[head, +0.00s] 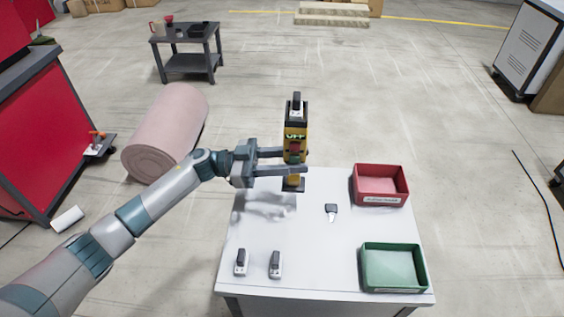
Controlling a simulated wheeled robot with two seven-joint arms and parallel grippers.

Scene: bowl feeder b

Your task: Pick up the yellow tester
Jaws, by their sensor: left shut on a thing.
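The yellow tester (294,137) is a yellow and black upright device with green lettering on its front and a small grey and black piece on its top. My left gripper (292,161) comes in from the left and is shut on the tester, with its fingers around the lower body. The tester is at the back edge of the white table (290,223), and its dark foot shows below the fingers. I cannot tell whether the foot touches the table or is just above it. My right gripper does not show.
A red bin (379,201) stands at the table's back right and a green bin (392,286) at the front right. Two small grey and black pieces (240,262) (275,265) stand at the front left. A similar small piece (331,210) lies mid-table. The table's centre is mostly clear.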

